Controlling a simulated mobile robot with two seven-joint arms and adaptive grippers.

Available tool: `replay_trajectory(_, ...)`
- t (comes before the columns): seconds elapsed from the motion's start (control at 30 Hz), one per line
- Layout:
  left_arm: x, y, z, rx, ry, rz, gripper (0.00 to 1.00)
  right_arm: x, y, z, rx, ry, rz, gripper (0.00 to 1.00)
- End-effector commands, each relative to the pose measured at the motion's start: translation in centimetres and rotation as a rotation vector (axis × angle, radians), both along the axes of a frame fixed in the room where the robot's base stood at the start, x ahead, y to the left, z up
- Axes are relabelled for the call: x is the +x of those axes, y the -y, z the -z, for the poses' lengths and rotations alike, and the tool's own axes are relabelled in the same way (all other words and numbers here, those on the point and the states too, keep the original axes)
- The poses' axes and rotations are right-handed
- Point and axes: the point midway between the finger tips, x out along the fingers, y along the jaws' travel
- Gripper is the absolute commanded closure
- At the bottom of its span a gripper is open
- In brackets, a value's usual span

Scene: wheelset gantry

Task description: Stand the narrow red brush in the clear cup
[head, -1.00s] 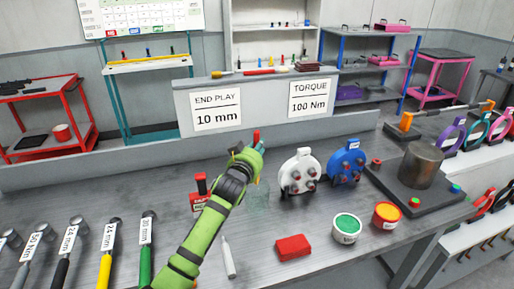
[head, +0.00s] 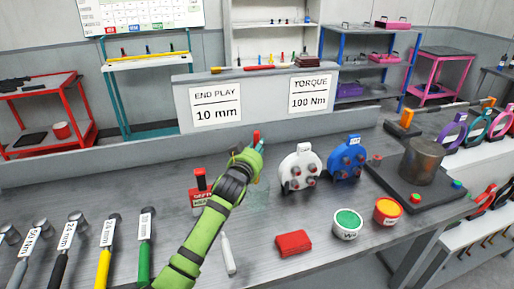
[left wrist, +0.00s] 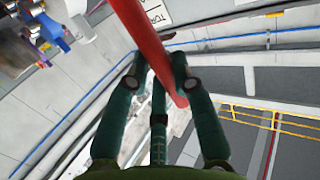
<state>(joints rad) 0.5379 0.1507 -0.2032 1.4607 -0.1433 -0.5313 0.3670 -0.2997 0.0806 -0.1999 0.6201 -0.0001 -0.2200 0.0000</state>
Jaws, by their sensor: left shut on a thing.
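My left gripper (head: 254,150) is shut on the narrow red brush (head: 257,137), whose red end sticks up above the fingers. In the left wrist view the brush (left wrist: 148,40) runs as a long red bar between the dark green fingers (left wrist: 160,85). The clear cup (head: 259,195) is very faint on the bench, just below and right of the gripper and partly behind my forearm. The lower end of the brush is hidden in the head view, so I cannot tell whether it is inside the cup. My right gripper is not in view.
A red-and-white block (head: 197,190) stands left of my forearm. White (head: 300,167) and blue (head: 345,158) round fixtures stand right of the cup. A red box (head: 293,243), green (head: 347,224) and orange (head: 388,210) tubs and a white marker (head: 228,254) lie in front.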

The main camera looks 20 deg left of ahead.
Motion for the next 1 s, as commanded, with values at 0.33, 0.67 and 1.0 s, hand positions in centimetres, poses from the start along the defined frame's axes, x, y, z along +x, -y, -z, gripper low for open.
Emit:
replay_trajectory(0.33, 0.0, 0.0, 1.2, 0.0, 0.001, 0.0, 1.0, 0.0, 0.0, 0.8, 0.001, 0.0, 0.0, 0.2)
replay_trajectory(0.67, 0.0, 0.0, 2.2, 0.0, 0.0, 0.0, 1.0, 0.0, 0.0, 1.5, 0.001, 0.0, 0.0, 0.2)
replay_trajectory(1.0, 0.0, 0.0, 3.2, 0.0, 0.0, 0.0, 1.0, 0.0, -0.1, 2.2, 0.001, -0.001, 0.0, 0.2)
